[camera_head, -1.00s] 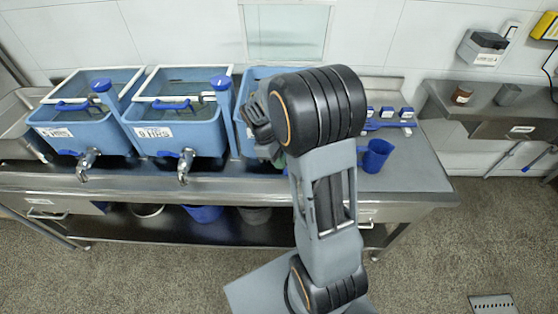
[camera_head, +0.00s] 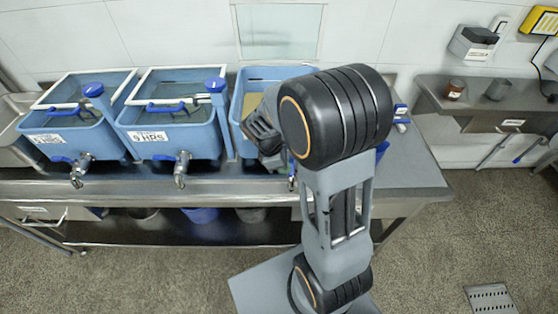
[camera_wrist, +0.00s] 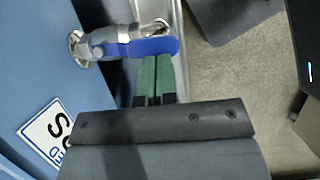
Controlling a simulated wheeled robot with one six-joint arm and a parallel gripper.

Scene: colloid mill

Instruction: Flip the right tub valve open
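The right tub (camera_head: 246,84) is light blue and stands on the steel counter, partly hidden behind my arm in the head view. In the wrist view its wall (camera_wrist: 30,70) fills the left side. Its valve (camera_wrist: 85,48) is a metal tap with a blue lever (camera_wrist: 150,47) lying across the outlet and pointing right. My gripper (camera_wrist: 157,62) has green fingertips side by side with almost no gap, and nothing shows between them. The tips are right at the lever's near edge; I cannot tell if they touch it. In the head view my arm hides the fingertips.
Two more blue tubs with taps, the middle one (camera_head: 200,135) and the left one (camera_head: 60,140), stand to the left. A steel side shelf (camera_head: 480,100) with small pots is at the right. The floor (camera_head: 440,240) in front of the counter is mostly clear.

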